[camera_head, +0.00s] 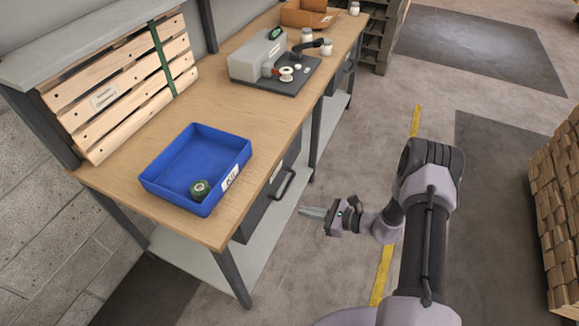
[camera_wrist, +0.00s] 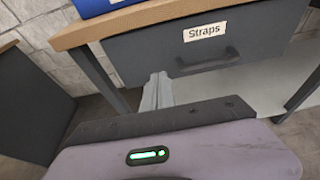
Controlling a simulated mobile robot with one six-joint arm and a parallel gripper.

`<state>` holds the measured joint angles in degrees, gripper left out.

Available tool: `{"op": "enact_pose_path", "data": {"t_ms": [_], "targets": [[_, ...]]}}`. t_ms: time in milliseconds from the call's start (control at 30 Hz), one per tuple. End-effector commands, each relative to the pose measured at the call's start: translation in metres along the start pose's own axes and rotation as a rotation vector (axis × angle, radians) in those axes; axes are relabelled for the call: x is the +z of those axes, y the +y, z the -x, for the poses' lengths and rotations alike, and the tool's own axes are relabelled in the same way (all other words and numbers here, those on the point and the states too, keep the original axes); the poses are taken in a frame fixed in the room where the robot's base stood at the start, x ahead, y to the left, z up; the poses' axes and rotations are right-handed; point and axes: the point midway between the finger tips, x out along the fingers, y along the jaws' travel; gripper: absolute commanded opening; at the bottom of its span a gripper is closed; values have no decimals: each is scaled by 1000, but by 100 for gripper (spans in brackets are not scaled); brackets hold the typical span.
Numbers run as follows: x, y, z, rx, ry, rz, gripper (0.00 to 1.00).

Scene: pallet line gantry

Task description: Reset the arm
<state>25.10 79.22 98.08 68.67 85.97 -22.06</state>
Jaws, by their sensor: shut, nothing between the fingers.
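My gripper (camera_head: 312,212) is in front of the workbench, below the level of its top and out over the floor side. Its fingers are together with nothing between them. In the wrist view the closed fingers (camera_wrist: 157,91) point toward the bench's grey drawer (camera_wrist: 215,45), which has a "Straps" label and a dark handle. The drawer looks shut. My arm reaches in from the lower right of the head view.
Farther back are a grey machine (camera_head: 257,55), small white jars and a brown tray (camera_head: 308,13). Stacked wood (camera_head: 559,190) stands at right. Floor between is clear.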

Motion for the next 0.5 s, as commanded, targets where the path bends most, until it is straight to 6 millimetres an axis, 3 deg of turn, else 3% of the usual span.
{"op": "enact_pose_path", "data": {"t_ms": [67,133,233,300,400,500], "targets": [[9,-1,0,14,4,21,0],[43,-1,3,68,21,95,0],[126,16,16,216,86,303,0],[183,42,32,327,157,479,0],[246,86,64,455,277,736,0],[289,130,102,542,416,1002,0]]}}
